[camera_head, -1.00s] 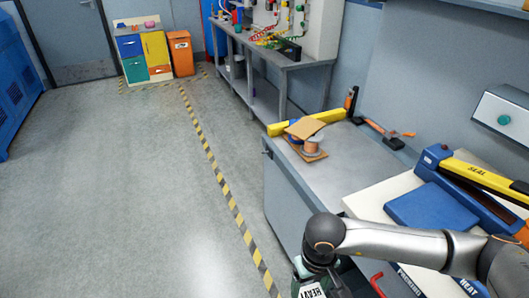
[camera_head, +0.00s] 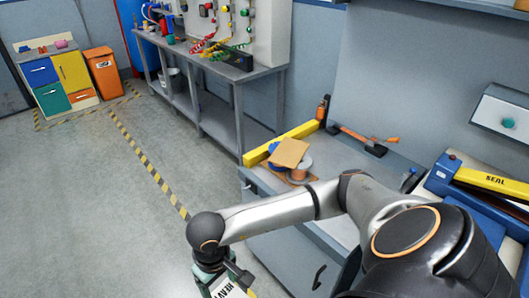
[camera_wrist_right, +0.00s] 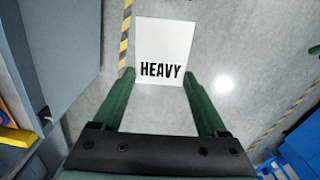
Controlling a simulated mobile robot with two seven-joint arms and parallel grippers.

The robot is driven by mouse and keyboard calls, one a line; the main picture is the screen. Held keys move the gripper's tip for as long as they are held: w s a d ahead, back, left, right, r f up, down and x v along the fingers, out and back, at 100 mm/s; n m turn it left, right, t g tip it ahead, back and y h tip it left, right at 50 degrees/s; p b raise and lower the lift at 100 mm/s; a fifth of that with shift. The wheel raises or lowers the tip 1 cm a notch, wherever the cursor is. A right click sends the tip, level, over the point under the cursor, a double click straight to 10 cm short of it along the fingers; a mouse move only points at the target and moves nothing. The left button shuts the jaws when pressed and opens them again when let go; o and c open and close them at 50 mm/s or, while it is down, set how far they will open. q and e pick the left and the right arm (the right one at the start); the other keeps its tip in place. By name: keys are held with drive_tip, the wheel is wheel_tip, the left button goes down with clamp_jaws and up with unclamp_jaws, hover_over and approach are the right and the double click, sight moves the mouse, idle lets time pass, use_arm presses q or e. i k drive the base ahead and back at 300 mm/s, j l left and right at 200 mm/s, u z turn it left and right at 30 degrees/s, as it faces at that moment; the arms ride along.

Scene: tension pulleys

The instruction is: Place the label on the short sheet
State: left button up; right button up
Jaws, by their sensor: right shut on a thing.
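A white label printed HEAVY (camera_wrist_right: 163,50) is in my right gripper (camera_wrist_right: 158,78), between the two green fingers, with floor visible beyond it. In the head view, my right gripper (camera_head: 222,283) is low in the picture, left of the grey cabinet, and the label (camera_head: 232,291) is partly cut off by the lower edge. A tan square sheet (camera_head: 290,152) rests tilted on things on the cabinet top; I cannot tell if it is the short sheet. My left gripper is not in view.
A sealing machine (camera_head: 480,180) stands at right. A long bench (camera_head: 200,60) is behind. Floor at left is clear.

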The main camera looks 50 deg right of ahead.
sight(290, 150)
drive_tip(key=i+z, duration=0.35)
drive_tip(key=i+j+z, duration=0.15)
drive_tip(key=i+z, duration=0.25)
drive_tip(key=i, duration=0.15)
drive_tip(key=i+l+z, duration=0.1)
drive_tip(key=i+z, duration=0.8)
